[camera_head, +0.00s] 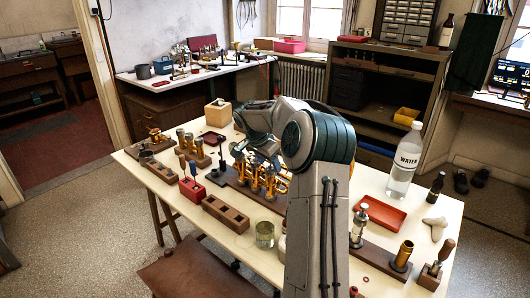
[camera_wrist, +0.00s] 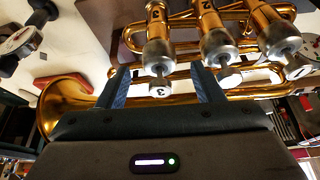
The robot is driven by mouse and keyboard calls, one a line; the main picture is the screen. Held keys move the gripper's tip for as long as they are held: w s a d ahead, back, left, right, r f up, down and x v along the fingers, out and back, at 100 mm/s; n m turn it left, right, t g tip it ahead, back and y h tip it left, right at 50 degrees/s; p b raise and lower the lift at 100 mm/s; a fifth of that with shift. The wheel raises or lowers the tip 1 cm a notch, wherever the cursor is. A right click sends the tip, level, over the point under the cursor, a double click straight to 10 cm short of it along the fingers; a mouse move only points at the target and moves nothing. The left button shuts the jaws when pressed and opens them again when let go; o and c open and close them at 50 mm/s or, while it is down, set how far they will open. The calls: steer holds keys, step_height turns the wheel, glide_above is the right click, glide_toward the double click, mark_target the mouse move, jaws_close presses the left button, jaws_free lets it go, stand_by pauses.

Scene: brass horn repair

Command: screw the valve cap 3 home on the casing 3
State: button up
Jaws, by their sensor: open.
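The brass horn (camera_head: 262,180) lies in a wooden holder on the table, partly behind my arm. In the wrist view, casing 3 (camera_wrist: 157,22) is a brass tube marked 3. The silver valve cap 3 (camera_wrist: 158,52) sits at its end, in line with it. A short stem and a button marked 3 (camera_wrist: 160,89) stick out from the cap. My gripper (camera_wrist: 161,70) is open, one finger on each side of the stem and button, with gaps. I cannot tell how far the cap is screwed on. The fingers are hidden in the head view.
Casing 2 (camera_wrist: 208,14) and another casing (camera_wrist: 268,22) with silver caps stand close on the right. The horn's bell (camera_wrist: 62,98) is at the left. A water bottle (camera_head: 405,160), a red tray (camera_head: 380,214) and wooden blocks (camera_head: 226,213) stand on the table.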

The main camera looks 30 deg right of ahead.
steer(key=shift+x, duration=0.85)
steer(key=shift+c, duration=0.3)
steer(key=c, duration=1.1)
steer(key=shift+w+a+m+g+b, duration=0.15)
steer(key=shift+m+g+b, duration=0.2)
steer(key=shift+m, duration=0.45)
steer(key=shift+m+g, duration=0.45)
steer(key=shift+m, duration=0.75)
steer(key=shift+m+p, duration=0.3)
steer(key=shift+m, duration=0.3)
steer(key=shift+r+g, duration=0.1)
steer(key=shift+g, duration=0.2)
